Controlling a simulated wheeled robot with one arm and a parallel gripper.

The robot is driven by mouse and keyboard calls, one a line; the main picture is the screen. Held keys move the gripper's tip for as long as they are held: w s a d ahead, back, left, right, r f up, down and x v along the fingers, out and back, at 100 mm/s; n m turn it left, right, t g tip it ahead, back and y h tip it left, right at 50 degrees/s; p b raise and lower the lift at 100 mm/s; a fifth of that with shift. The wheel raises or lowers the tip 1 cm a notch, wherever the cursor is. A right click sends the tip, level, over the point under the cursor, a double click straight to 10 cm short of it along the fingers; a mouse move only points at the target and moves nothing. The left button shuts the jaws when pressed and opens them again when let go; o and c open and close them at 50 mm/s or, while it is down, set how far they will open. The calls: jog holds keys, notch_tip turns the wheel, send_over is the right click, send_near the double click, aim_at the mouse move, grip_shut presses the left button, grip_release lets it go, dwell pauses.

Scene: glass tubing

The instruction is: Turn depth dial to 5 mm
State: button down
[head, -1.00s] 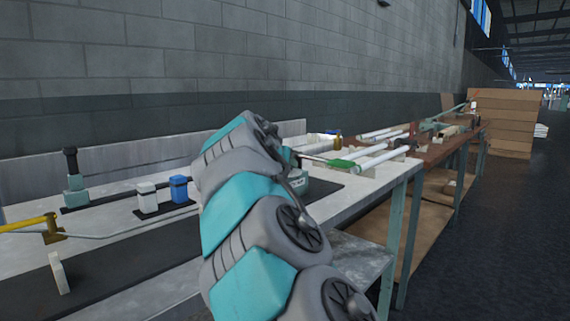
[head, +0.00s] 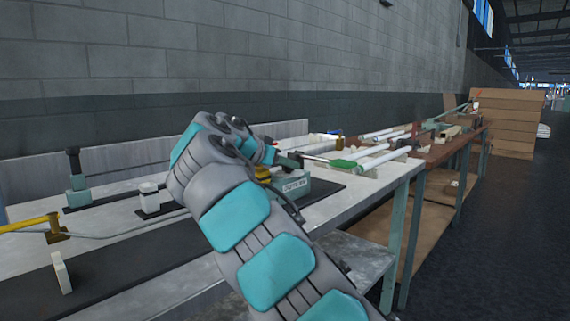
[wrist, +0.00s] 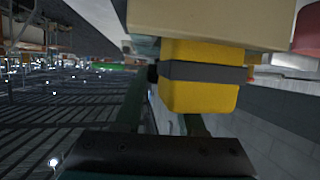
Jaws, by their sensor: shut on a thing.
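The teal-grey box (head: 292,187) with a lettered label stands on a dark mat on the white bench in the head view; its small lettering is too blurred to read fully, and I cannot make out a dial. My gripper is at the box's left, mostly hidden by my arm in the head view. In the wrist view my gripper (wrist: 165,100) is shut on a yellow block (wrist: 200,92) with a dark grey band. A bit of yellow (head: 262,173) shows under my wrist in the head view. A beige block (wrist: 210,22) fills the top of the wrist view, close to the yellow block.
A white block (head: 149,197) stands on a small dark pad left of my arm. A yellow-handled tool (head: 30,223), a teal stand (head: 77,190) and white tubes (head: 380,158) are on the benches. Stacked boards (head: 507,120) stand far back. The right floor is clear.

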aim_at(262, 169)
jog(key=shift+a+f+m+h, duration=0.2)
jog(key=shift+m+h, duration=0.1)
jog(key=shift+d+r+m+g+h, duration=0.15)
jog(key=shift+m+g+h, duration=0.15)
jog(key=shift+m+g, duration=0.1)
dwell(0.4)
jog(key=c, duration=0.5)
grip_release()
jog(key=shift+v, duration=3.9)
jog(key=shift+w, duration=0.1)
